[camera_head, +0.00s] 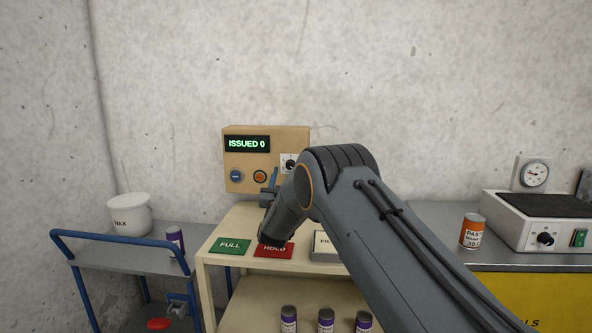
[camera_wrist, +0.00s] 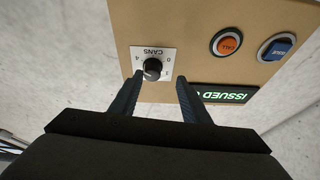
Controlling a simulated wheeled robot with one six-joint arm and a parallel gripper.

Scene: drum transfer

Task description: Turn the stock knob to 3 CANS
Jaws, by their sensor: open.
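The stock knob (camera_wrist: 152,67) is black and round, on a white square plate marked CANS, with 0 and 4 legible. The wrist view shows it upside down; I cannot read its setting surely. In the head view the knob (camera_head: 290,165) sits at the right of the tan dispenser panel (camera_head: 212,152), close beside my arm. My gripper (camera_wrist: 159,79) is open and empty. Its two fingers point at the panel, and in the wrist view the knob lies just beyond the fingertips, nearer the left finger. In the head view the gripper (camera_head: 271,182) is partly hidden by my wrist.
The display (camera_head: 247,144) reads ISSUED 0. A blue button (camera_head: 237,175) and an orange CALL button (camera_head: 260,176) sit below it. Green FULL (camera_head: 230,246) and red HOLD (camera_head: 268,251) mats lie on the cream cart below. A blue trolley (camera_head: 120,257) stands left.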

